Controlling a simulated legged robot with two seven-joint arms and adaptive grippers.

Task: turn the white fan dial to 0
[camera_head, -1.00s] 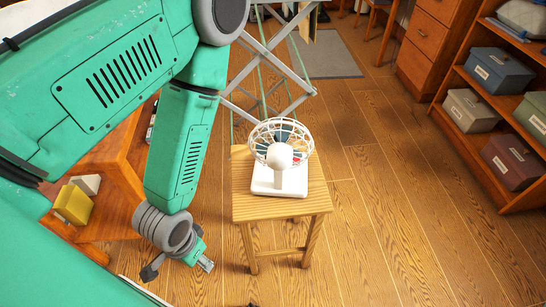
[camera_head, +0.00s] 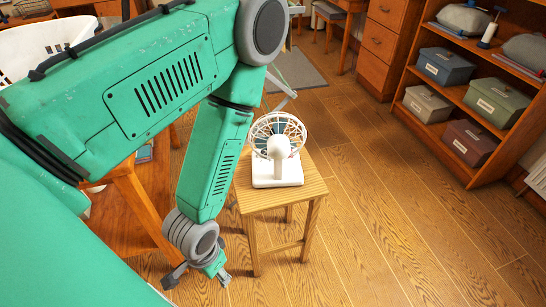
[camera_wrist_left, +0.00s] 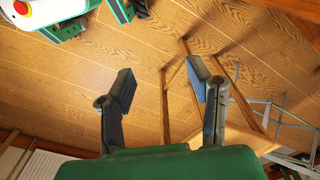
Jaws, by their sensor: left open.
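The white fan (camera_head: 277,150) stands upright on a small wooden stool (camera_head: 305,190) in the head view. Its round cage faces away from me and its white base rests on the stool top. I cannot make out the dial. My left gripper (camera_head: 224,279) hangs low to the left of the stool, below its top and apart from the fan. In the left wrist view the left gripper (camera_wrist_left: 165,90) is open and empty, with floor and the stool's legs (camera_wrist_left: 178,90) beyond its fingers. The fan does not show there. My right gripper is not in view.
A shelf with several storage boxes (camera_head: 446,66) stands at the right. A wooden drawer cabinet (camera_head: 380,40) is at the back, near a grey mat (camera_head: 298,70). A white basket (camera_head: 45,45) is at the upper left. The floor right of the stool is clear.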

